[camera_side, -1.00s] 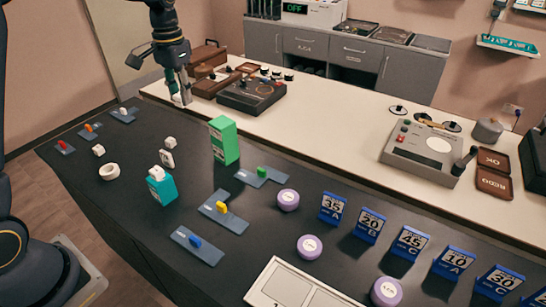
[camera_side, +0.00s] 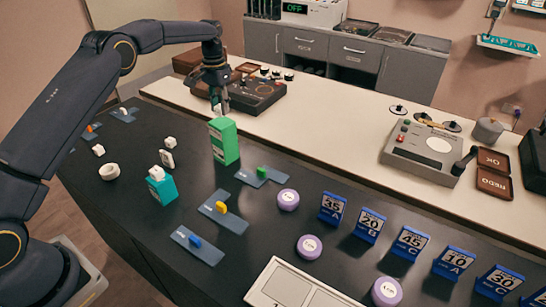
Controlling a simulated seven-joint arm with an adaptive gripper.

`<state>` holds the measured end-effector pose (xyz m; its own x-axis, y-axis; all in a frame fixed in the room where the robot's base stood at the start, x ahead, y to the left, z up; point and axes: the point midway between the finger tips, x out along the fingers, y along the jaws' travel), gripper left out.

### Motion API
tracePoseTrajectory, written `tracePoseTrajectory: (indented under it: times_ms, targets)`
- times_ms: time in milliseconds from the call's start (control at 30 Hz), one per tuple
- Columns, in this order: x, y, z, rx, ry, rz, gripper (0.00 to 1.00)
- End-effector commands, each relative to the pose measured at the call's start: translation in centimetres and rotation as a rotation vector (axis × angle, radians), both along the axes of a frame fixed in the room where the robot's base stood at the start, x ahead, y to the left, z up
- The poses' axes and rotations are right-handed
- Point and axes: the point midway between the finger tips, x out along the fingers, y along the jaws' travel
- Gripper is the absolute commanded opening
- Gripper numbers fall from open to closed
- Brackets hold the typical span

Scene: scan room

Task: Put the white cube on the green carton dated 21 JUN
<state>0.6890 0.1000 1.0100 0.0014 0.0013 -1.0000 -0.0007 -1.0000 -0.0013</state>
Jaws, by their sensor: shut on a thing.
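The green carton (camera_side: 225,143) stands upright on the dark table, left of centre; its printed date is too small to read. My gripper (camera_side: 219,106) is just above the top of the green carton, pointing down. It is shut on a small white cube (camera_side: 217,109), which is partly hidden by the fingers. I cannot tell whether the cube touches the carton's top. A teal carton (camera_side: 162,190) stands nearer the camera, with a white cube (camera_side: 157,172) on its top.
Other white blocks (camera_side: 98,150) and a white ring (camera_side: 109,172) lie to the left. Blue plates with coloured pieces (camera_side: 222,211), purple discs (camera_side: 288,199) and blue numbered stands (camera_side: 332,208) lie to the right. A dark device (camera_side: 252,94) sits on the pale counter behind.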

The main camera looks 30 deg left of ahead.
Motion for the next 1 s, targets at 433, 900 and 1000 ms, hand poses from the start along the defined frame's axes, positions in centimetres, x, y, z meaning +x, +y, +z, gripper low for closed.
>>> tracePoseTrajectory:
  times_ms: [433,900,1000]
  targets:
    - [-0.1,0.0,-2.4,0.000,0.001,0.000,0.06]
    - [-0.1,0.0,-2.6,0.000,0.001,0.000,0.55]
    - [-0.1,0.0,-2.6,0.000,0.001,0.000,0.55]
